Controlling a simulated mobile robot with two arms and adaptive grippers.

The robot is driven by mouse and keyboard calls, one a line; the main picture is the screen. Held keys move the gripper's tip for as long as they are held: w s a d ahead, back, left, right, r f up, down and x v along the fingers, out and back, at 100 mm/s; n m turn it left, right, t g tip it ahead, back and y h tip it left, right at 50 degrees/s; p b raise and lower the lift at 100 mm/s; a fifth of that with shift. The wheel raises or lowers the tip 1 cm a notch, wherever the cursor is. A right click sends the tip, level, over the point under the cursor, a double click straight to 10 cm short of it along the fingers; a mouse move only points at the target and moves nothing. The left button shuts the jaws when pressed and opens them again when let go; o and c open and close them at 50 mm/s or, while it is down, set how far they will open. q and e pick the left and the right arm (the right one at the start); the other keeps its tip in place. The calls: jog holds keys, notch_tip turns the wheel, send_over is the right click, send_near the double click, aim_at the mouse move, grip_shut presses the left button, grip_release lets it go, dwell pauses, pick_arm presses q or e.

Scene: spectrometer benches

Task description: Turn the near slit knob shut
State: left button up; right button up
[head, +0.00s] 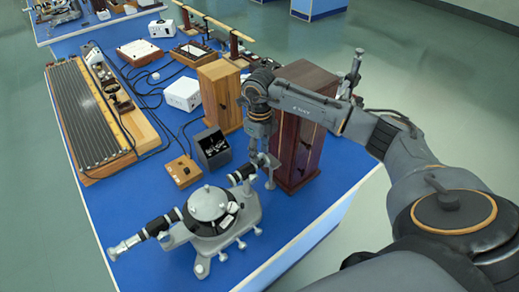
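A spectrometer (209,204) with a round black table and grey metal base stands on the near part of the blue bench. One black tube (160,224) points to the lower left and ends in a light metal eyepiece. Another tube (242,174) points to the upper right. My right gripper (262,163) hangs pointing down at the outer end of this upper-right tube. The slit knob cannot be made out there, as the gripper covers that end. Whether the fingers touch or grip anything is too small to tell. My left gripper is out of view.
A dark red wooden cabinet (298,150) stands just right of my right gripper, with a lighter wooden box (219,97) behind. A black open box (212,148) and a small wooden switch box (183,170) sit left. The blue bench (120,205) is bare at front left.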

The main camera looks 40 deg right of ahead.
notch_tip(320, 180, up, 12)
dwell(0.5)
dwell(0.5)
